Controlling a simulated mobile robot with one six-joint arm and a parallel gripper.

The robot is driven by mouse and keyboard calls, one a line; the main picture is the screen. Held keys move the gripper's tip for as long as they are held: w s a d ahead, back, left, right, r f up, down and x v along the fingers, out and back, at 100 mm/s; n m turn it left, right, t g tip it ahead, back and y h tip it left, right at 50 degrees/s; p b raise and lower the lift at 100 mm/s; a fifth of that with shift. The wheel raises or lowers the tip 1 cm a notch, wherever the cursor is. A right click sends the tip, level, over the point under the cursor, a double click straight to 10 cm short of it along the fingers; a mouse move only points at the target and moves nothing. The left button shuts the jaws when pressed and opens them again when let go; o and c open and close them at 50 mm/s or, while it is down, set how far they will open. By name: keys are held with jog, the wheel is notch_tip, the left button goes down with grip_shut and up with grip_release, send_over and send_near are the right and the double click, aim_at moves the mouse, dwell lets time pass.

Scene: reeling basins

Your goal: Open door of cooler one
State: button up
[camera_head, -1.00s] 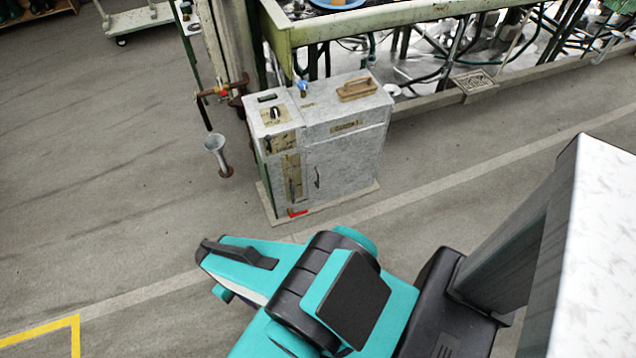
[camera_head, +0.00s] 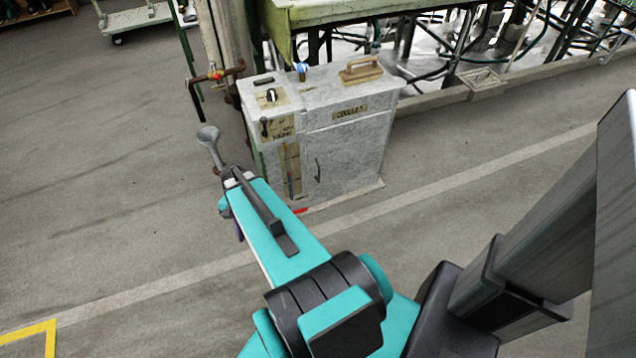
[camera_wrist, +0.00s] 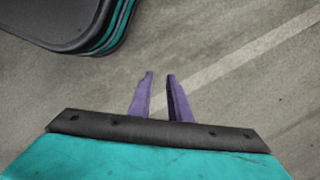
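The cooler (camera_head: 350,140) is a grey metal box in the head view, up from my arm, with a worn label reading as a cooler name on its front. Its door (camera_head: 345,165) looks closed, with a dark curved handle (camera_head: 317,170) near the door's left edge. In the wrist view my gripper (camera_wrist: 159,76) shows two purple fingers with a gap between them and nothing in the gap, over bare floor. In the head view my arm hides most of the gripper; it is left of the cooler and apart from the handle. The cooler is not in the wrist view.
A funnel-topped pipe (camera_head: 208,135) stands left of the cooler, near my arm's end. A pipe with a red valve (camera_head: 216,75) is behind it. A wooden-handled tool (camera_head: 361,72) lies on the cooler's top. Basin framework (camera_head: 450,30) runs behind.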

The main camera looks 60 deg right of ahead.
jog(key=w+d+f+m+t+b, duration=0.1)
jog(key=w+d+m+t+b, duration=0.1)
jog(key=d+m+b, duration=0.65)
notch_tip(320, 180, up, 5)
jog(key=m+t+h+b, duration=0.3)
jog(key=m+t+b, duration=0.1)
jog(key=m+b, duration=0.9)
send_over(319, 181)
jog(key=s, duration=0.4)
jog(key=shift+s+d+r, duration=0.2)
jog(key=shift+s, duration=0.2)
jog(key=b+x, duration=0.3)
jog(key=x, duration=0.4)
jog(key=b+x, duration=0.3)
jog(key=x, duration=0.3)
jog(key=shift+w+a+f, duration=0.15)
jog(key=shift+f, duration=0.3)
